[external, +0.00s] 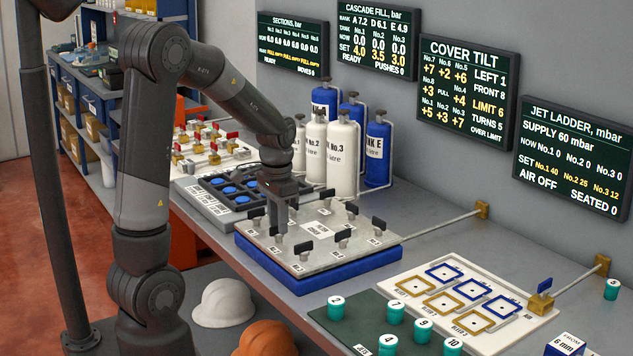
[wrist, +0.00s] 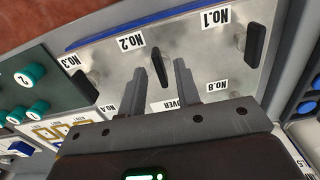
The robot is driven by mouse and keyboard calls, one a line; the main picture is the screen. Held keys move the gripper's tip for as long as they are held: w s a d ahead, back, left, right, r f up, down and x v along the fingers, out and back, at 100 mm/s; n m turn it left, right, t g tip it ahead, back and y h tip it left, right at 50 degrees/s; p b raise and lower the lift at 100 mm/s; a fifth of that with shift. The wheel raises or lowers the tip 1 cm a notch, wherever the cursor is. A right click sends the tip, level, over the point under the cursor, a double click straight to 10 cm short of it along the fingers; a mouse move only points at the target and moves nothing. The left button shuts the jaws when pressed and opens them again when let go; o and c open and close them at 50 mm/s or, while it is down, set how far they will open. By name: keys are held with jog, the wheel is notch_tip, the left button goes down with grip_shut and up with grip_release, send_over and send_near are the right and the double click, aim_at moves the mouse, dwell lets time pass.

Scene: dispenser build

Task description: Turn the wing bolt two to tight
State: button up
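The tilted-cover plate (external: 320,215) is a pale metal square on a blue base on the bench, with several black wing bolts around its edge. Wing bolt two (wrist: 156,65), beside the label NO.2 (wrist: 129,43), stands upright, its narrow black wing showing in the gap between my fingertips in the wrist view. My gripper (wrist: 160,68) is open, one finger on each side of that wing in the picture; I cannot tell whether they are low enough to flank it. In the external view my gripper (external: 283,228) points down over the plate's near-left edge, partly hiding the bolts there.
Wing bolt one (wrist: 255,42) and wing bolt three (wrist: 84,84) stand on either side. White bottles (external: 341,155) and blue bottles (external: 378,155) stand behind the plate. A grey button box (external: 205,205) is to its left. A panel with framed squares (external: 470,300) and teal knobs (external: 395,312) lie right.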

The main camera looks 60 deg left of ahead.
notch_tip(320, 180, up, 10)
dwell(0.4)
jog(key=shift+d, duration=0.1)
jog(key=s+d+r+t, duration=0.4)
jog(key=s+d+t, duration=0.1)
jog(key=s+d, duration=0.8)
jog(key=shift+s+d+t, duration=0.25)
jog(key=shift+d+t, duration=0.05)
jog(key=shift+d, duration=0.6)
